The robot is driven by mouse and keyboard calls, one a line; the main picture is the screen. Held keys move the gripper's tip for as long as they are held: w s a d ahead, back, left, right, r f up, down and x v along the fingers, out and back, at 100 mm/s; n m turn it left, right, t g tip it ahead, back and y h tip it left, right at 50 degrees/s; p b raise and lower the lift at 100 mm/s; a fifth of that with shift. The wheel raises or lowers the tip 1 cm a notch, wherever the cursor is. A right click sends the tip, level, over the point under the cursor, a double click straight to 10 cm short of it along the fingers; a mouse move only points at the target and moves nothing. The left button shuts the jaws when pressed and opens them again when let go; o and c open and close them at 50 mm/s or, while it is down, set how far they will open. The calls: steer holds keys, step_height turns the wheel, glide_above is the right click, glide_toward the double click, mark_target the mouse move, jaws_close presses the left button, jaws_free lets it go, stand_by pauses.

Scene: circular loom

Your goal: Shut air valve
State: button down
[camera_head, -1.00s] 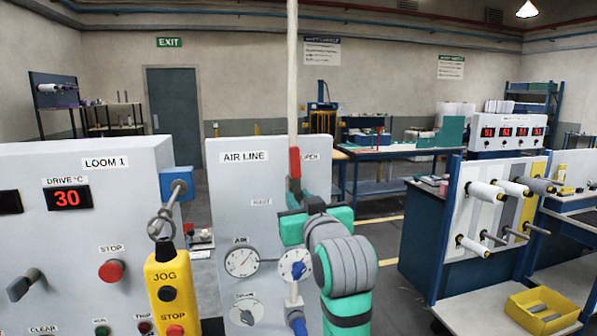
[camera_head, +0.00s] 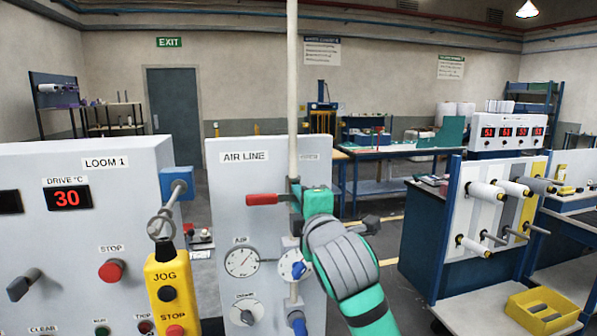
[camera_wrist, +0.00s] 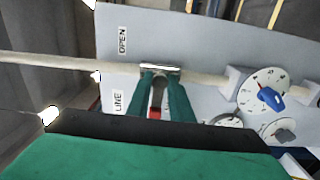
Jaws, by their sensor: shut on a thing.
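The air valve is on the white vertical pipe in front of the AIR LINE panel (camera_head: 228,180). Its red lever (camera_head: 263,199) lies horizontal, pointing left across the pipe. My green gripper (camera_head: 295,194) is at the valve, shut on the lever near the pipe and partly hiding the valve body. In the wrist view, the green fingers (camera_wrist: 160,78) reach the pipe, with a bit of the red lever (camera_wrist: 155,100) between them. The pipe (camera_wrist: 60,62) passes behind the fingertips.
Below the valve are a round air gauge (camera_head: 242,261), a regulator with a blue knob (camera_head: 297,268) and a grey dial (camera_head: 245,313). A yellow JOG/STOP pendant (camera_head: 170,290) hangs at the left.

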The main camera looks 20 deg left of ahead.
steer(key=c, duration=1.6)
jaws_free()
steer(key=shift+o, duration=0.2)
steer(key=shift+s, duration=0.1)
steer(key=v, duration=0.6)
steer(key=shift+s+d, duration=0.3)
